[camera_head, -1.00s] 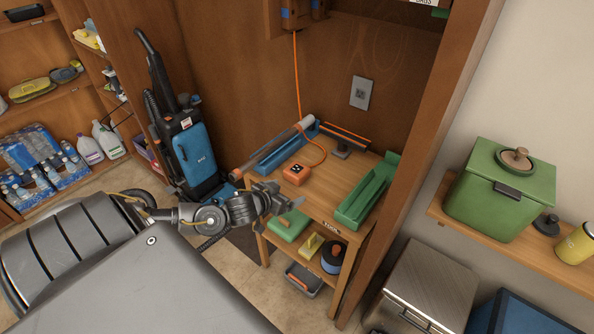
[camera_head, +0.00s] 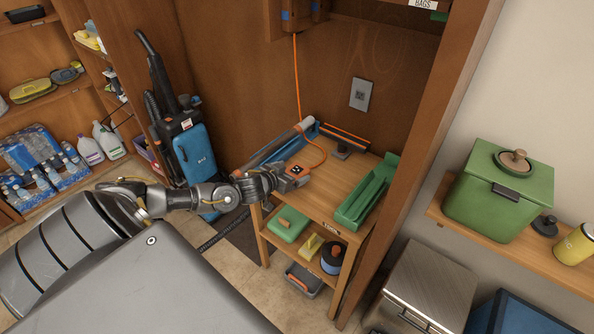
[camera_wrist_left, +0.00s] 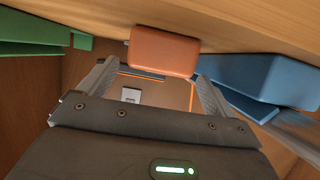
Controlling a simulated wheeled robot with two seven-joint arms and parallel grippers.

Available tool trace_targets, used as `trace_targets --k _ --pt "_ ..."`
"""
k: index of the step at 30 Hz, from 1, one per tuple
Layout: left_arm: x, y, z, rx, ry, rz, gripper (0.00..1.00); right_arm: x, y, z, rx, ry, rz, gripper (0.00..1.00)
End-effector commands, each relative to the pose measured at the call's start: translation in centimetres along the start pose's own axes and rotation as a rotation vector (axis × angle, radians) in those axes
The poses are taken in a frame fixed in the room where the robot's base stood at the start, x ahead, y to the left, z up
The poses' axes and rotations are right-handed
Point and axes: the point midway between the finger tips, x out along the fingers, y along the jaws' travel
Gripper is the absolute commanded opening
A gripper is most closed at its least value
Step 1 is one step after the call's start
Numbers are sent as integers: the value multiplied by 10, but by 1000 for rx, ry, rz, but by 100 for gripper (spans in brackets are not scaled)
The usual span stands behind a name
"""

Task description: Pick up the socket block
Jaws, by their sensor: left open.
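The socket block (camera_head: 296,169) is a small orange block with dark sockets on top and an orange cord. It sits on the wooden shelf table. My left gripper (camera_head: 291,179) is at the block's near side and partly covers it in the head view. In the left wrist view the orange block (camera_wrist_left: 164,52) is ahead, between the two spread fingers of my left gripper (camera_wrist_left: 158,80). The gripper is open and holds nothing. I cannot tell whether a finger touches the block. My right gripper is not in view.
A blue tray (camera_head: 262,152) lies left of the block and shows in the wrist view as a blue shape (camera_wrist_left: 245,80). A green tray (camera_head: 352,212) lies to the right. The orange cord (camera_head: 297,85) runs up the back. Bare tabletop (camera_head: 330,185) separates block and green tray.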

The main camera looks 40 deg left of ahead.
Motion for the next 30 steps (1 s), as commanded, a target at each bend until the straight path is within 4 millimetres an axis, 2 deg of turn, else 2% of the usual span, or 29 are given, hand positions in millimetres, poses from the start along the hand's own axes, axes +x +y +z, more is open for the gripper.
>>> trace_targets --k 6,10,20,30 --pt "29 3 -8 -1 2 -1 91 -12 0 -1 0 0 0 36" --pt "44 2 -4 -2 0 -1 91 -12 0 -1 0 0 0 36" --pt "50 2 -3 -1 -1 -1 91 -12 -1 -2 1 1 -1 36" --pt "50 2 -3 -1 -1 -1 46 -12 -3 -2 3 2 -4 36"
